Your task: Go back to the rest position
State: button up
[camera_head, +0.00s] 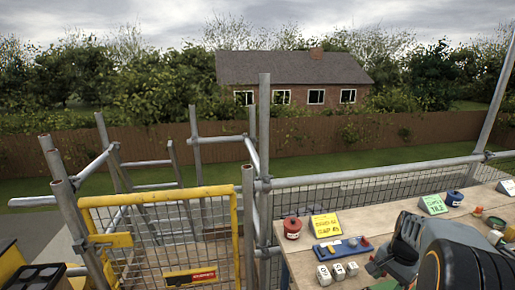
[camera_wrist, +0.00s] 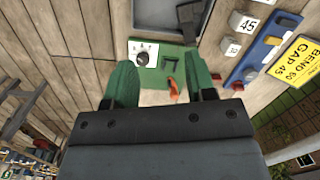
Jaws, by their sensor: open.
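My gripper (camera_wrist: 163,88) has two green fingers spread apart, with nothing held between them. In the wrist view it points down at the wooden bench. A green plate (camera_wrist: 176,58) with a white dial label (camera_wrist: 145,54) lies beyond the fingertips. A small orange piece (camera_wrist: 174,88) shows between the fingers; I cannot tell what it is. In the head view my gripper (camera_head: 388,271) is low over the bench (camera_head: 365,222), right of the white numbered blocks (camera_head: 338,272), and partly hidden by my arm.
A blue tray (camera_head: 342,249), a red tin (camera_head: 292,228) and a yellow card (camera_head: 325,225) are left of the gripper. A green card (camera_head: 433,204) and blue tin (camera_head: 454,197) stand behind. Scaffold rails (camera_head: 370,173) edge the bench; a yellow gate (camera_head: 160,192) is at left.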

jog(key=s+a+r+n+t, duration=0.2)
jog(key=s+a+r+n, duration=0.2)
jog(key=a, duration=0.6)
jog(key=s+a+r+n+t+h, duration=0.1)
jog(key=s+a+r+n, duration=0.3)
jog(key=a+n, duration=0.4)
jog(key=shift+s+a+t, duration=0.8)
jog(key=shift+s+a, duration=0.05)
jog(key=shift+a, duration=0.05)
jog(key=shift+d, duration=0.1)
